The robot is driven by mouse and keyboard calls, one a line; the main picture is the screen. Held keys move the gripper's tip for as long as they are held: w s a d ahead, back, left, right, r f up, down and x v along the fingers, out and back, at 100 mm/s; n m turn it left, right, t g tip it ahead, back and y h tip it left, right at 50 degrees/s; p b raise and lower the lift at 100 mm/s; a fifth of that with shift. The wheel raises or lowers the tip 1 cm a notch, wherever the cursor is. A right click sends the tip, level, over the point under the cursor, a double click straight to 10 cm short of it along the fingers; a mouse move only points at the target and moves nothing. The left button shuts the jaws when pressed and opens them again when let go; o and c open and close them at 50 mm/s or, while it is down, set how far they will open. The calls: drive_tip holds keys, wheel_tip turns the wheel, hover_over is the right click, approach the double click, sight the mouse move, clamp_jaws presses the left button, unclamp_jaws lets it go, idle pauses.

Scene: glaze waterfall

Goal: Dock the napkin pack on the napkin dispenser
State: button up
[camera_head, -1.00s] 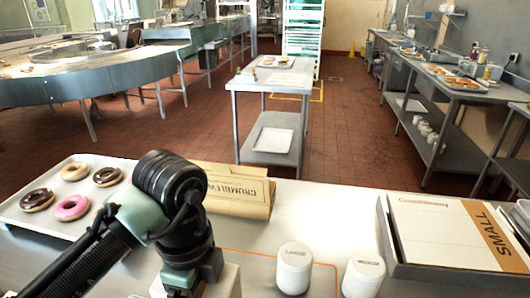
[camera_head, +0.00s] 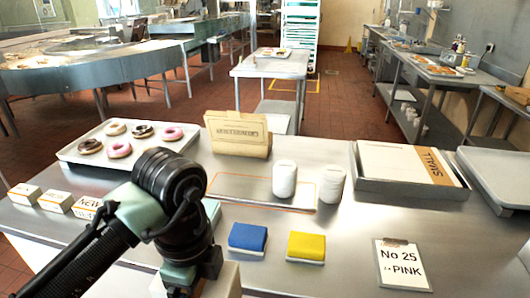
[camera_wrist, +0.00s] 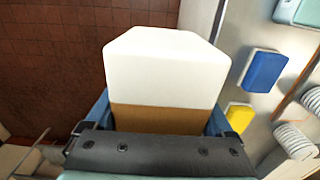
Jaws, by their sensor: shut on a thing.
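My gripper (camera_wrist: 160,130) is shut on a white block with a brown band, which I take as the napkin pack (camera_wrist: 165,62). The blue fingers sit at the pack's two sides, and floor shows past it at left. In the head view the pale pack (camera_head: 226,282) shows low at the front, partly behind my gripper (camera_head: 190,275). No napkin dispenser is clearly identifiable. A pale teal object (camera_head: 212,210) stands partly hidden behind my arm on the counter; a teal piece (camera_wrist: 298,10) also shows at the wrist view's top right. I cannot tell whether either is the dispenser.
On the steel counter (camera_head: 330,260) lie a blue block (camera_head: 248,238), a yellow block (camera_head: 306,246) and a sign card (camera_head: 402,262). Farther back are two white stacks (camera_head: 285,180), a donut tray (camera_head: 75,150), a paper bag (camera_head: 238,135) and a box (camera_head: 405,165). Small boxes (camera_head: 55,200) stand left.

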drive_tip(key=shift+s+f+n, duration=0.7)
drive_tip(key=shift+s+n, duration=0.1)
drive_tip(key=shift+s, duration=0.05)
drive_tip(key=s+d+f+n+p, duration=0.2)
drive_tip(key=d+f+n, duration=0.3)
drive_tip(key=f+n, duration=0.3)
drive_tip(key=s+d+f+n+p, duration=0.2)
drive_tip(key=d+f+n, duration=0.2)
drive_tip(key=f+n, duration=0.4)
drive_tip(key=shift+d+n, duration=0.35)
drive_tip(key=shift+n, duration=0.95)
drive_tip(key=shift+s+f, duration=0.1)
drive_tip(key=shift+s, duration=0.05)
